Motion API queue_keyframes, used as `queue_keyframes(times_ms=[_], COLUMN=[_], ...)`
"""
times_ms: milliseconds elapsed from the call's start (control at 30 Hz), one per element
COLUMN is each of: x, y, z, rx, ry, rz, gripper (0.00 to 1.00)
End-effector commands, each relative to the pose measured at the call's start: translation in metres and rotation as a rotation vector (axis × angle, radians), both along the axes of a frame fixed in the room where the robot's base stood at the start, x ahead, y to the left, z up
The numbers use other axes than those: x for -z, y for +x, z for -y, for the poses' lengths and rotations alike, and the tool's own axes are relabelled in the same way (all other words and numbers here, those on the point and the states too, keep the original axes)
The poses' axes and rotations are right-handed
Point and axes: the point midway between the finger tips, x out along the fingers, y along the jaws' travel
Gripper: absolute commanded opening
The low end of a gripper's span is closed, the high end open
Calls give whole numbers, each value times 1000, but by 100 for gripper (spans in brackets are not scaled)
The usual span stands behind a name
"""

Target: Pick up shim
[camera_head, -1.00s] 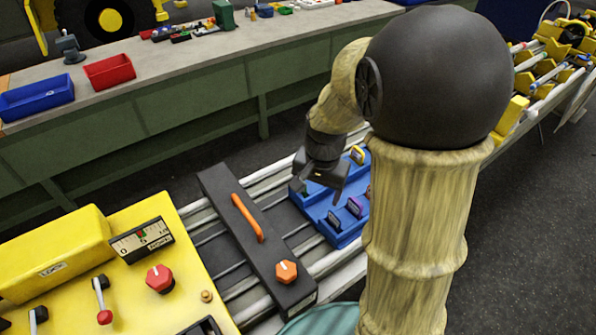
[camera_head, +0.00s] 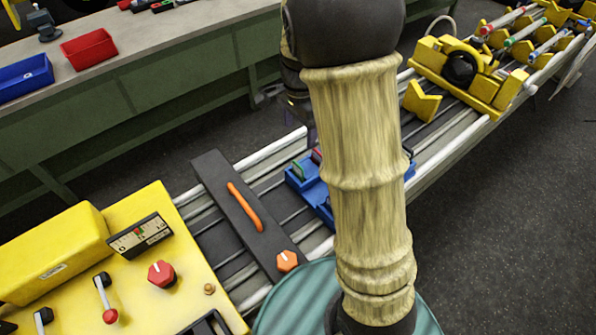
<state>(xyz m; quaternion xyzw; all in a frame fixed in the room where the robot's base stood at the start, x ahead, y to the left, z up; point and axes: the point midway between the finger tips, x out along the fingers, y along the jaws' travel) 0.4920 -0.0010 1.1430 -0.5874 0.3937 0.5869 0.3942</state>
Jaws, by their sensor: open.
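A blue tray (camera_head: 308,190) sits on the rails, partly hidden behind my arm. A small green piece (camera_head: 298,170) and a small red piece (camera_head: 316,156) stand at its left and far side. I cannot tell which piece is the shim, and the tray's middle is hidden. My gripper (camera_head: 300,110) shows only as a dark part left of my arm, above and beyond the tray's far edge. It is open; its fingertips are mostly hidden. A dim purplish patch shows just below it and is too unclear to name.
A dark crossbar with an orange handle (camera_head: 244,208) and orange knob lies across the rails left of the tray. A yellow control panel (camera_head: 140,262) is at lower left. Yellow fixtures (camera_head: 470,75) stand farther right on the rails. A bench with red (camera_head: 88,47) and blue bins is behind.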

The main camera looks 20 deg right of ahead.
Motion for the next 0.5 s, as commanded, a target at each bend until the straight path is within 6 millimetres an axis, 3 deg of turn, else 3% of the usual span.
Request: queue_keyframes(times_ms=[500], x=[90], y=[-1], z=[-1], rx=[-2], ry=[-1], rz=[-7], gripper=[73])
